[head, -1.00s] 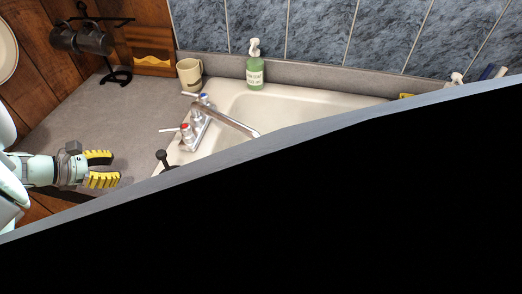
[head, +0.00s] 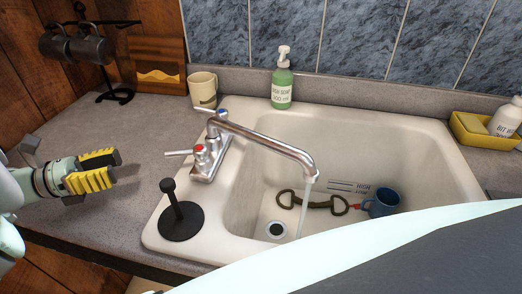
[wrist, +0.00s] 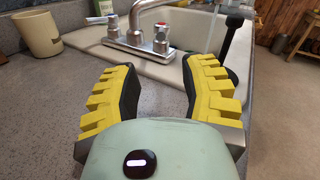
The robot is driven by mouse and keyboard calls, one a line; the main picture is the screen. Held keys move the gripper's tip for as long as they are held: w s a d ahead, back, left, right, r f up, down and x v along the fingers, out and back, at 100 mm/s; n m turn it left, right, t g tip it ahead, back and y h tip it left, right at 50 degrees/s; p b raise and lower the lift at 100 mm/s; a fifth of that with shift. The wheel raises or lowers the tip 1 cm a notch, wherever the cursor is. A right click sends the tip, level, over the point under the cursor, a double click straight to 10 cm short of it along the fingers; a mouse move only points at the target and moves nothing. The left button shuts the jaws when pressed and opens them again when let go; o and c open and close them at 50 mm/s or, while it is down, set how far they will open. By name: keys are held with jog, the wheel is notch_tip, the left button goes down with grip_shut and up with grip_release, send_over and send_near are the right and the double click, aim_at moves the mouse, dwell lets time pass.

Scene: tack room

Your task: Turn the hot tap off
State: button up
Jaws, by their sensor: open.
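The chrome tap (head: 255,141) stands on the left rim of the cream sink (head: 430,165), with water running from its spout. The hot tap handle (head: 187,153) has a red cap and its lever points left; it also shows in the wrist view (wrist: 161,37). The blue-capped cold handle (head: 215,112) is behind it. My gripper (head: 116,168), with yellow-ridged fingers, is open and empty over the counter, left of the tap and apart from it. In the wrist view my open fingers (wrist: 158,92) frame the tap ahead.
A black stand with an upright post (head: 181,222) is on the sink's front-left rim. A cream mug (head: 202,90) and green soap bottle (head: 282,80) stand behind. A bit and blue mug (head: 382,203) lie in the sink. The counter (head: 140,135) between gripper and tap is clear.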

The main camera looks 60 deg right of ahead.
aim_at(176, 151)
jog(key=shift+s+d+r+p, duration=0.35)
jog(key=shift+d+p, duration=0.05)
jog(key=shift+p, duration=0.2)
jog(key=p+x, duration=0.2)
jog(key=x, duration=0.2)
jog(key=p+x, duration=0.2)
jog(key=x, duration=0.2)
jog(key=p+x, duration=0.2)
jog(key=x, duration=0.1)
jog(key=shift+s+d+f, duration=0.25)
jog(key=shift+s+f, duration=0.05)
jog(key=shift+s, duration=0.05)
jog(key=shift+p+x, duration=0.5)
jog(key=shift+x, duration=0.3)
jog(key=shift+w+f, duration=0.1)
grip_shut()
